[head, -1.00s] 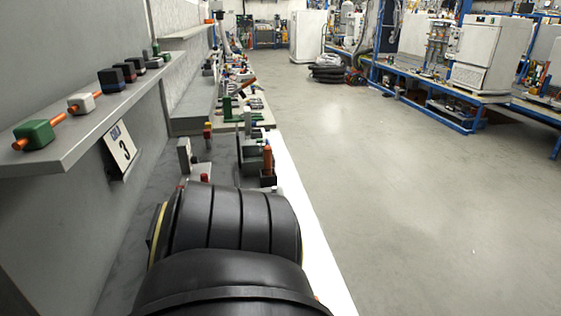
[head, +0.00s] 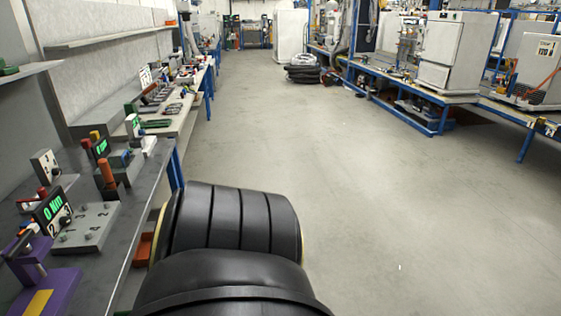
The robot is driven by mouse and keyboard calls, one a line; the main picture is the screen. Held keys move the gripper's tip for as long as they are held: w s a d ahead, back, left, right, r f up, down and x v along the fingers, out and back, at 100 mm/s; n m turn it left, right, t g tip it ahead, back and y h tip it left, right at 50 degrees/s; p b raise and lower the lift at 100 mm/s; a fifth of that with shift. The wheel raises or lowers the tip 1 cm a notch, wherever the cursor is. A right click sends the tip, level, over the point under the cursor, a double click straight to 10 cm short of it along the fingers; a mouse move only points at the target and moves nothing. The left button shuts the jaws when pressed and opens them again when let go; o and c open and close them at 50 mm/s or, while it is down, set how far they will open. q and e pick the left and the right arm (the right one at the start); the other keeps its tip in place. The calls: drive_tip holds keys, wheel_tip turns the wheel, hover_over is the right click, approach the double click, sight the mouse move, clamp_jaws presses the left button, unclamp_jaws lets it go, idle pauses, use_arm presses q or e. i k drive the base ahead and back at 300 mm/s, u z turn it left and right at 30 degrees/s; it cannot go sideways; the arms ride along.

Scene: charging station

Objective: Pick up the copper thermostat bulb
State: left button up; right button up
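I cannot pick out the copper thermostat bulb for certain in the head view. An upright orange-brown cylinder (head: 106,173) stands on the near grey workbench (head: 138,207) at the left, but I cannot tell what it is. Neither gripper is in view. A large black ribbed part of my own body fills the bottom middle and hides what is behind it.
Devices with green displays, one a torque display (head: 52,211), stand on the near bench. A purple fixture (head: 45,290) is at the bottom left. A farther bench (head: 190,118) holds many small parts. Blue-framed benches (head: 425,117) line the right. The grey floor (head: 350,200) between is clear.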

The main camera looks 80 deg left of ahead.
sight(23, 226)
drive_tip(key=i, duration=0.45)
drive_tip(key=u, duration=3.2)
drive_tip(key=i, duration=3.05)
drive_tip(key=u, duration=3.65)
